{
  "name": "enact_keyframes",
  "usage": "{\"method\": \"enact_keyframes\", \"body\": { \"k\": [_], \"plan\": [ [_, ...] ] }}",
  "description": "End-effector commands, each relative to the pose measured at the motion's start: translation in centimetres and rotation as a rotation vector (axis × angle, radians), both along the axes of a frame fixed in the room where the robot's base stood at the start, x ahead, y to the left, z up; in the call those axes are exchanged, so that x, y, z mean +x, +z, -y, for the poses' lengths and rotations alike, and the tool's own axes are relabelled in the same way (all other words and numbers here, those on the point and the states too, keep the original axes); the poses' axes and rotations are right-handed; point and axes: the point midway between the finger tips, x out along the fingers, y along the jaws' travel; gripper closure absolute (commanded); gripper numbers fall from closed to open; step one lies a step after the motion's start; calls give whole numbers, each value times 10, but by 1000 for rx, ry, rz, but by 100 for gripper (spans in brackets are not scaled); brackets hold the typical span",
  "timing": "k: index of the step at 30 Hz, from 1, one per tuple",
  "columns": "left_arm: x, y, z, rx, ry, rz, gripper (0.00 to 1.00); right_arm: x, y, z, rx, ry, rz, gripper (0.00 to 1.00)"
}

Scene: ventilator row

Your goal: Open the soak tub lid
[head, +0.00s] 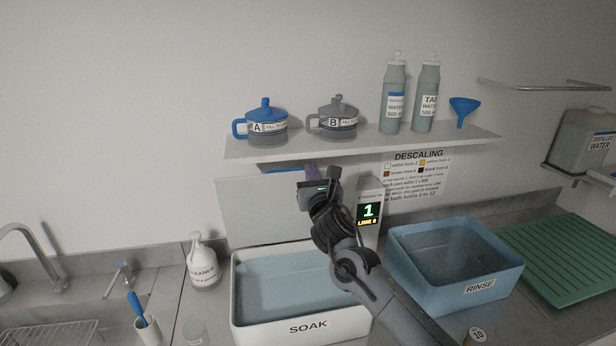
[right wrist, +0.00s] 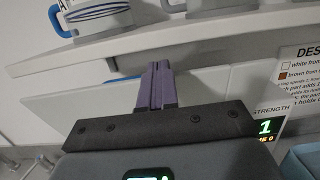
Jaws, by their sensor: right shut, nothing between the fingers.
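The white soak tub (head: 308,328) stands on the counter, labelled SOAK, with bluish liquid visible inside. Its pale grey lid (head: 262,208) stands upright at the tub's back edge, close to the wall, so the tub is uncovered. A blue piece, likely its handle (head: 284,170), shows at the lid's top and is partly hidden. My right gripper (head: 311,174) is in front of the upper part of the lid, below the shelf. Its purple fingers are shut and empty in the right wrist view (right wrist: 157,84); contact with the lid cannot be told. My left gripper is out of view.
A shelf (head: 360,145) with two labelled pots, bottles and a blue funnel hangs just above my right gripper. A strength display (head: 368,212) and the blue rinse tub (head: 480,288) are to the right. A cleaner bottle (head: 203,265) stands left of the soak tub.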

Motion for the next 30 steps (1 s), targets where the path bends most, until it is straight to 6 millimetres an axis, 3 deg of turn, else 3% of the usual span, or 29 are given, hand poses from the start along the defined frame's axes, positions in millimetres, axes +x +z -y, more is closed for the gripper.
{"method": "enact_keyframes", "body": {
  "k": [14,30],
  "plan": [
    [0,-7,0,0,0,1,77,-13,-5,3,0,0,0,100],
    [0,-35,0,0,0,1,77,-81,-17,19,-1,1,0,100]
  ]
}}
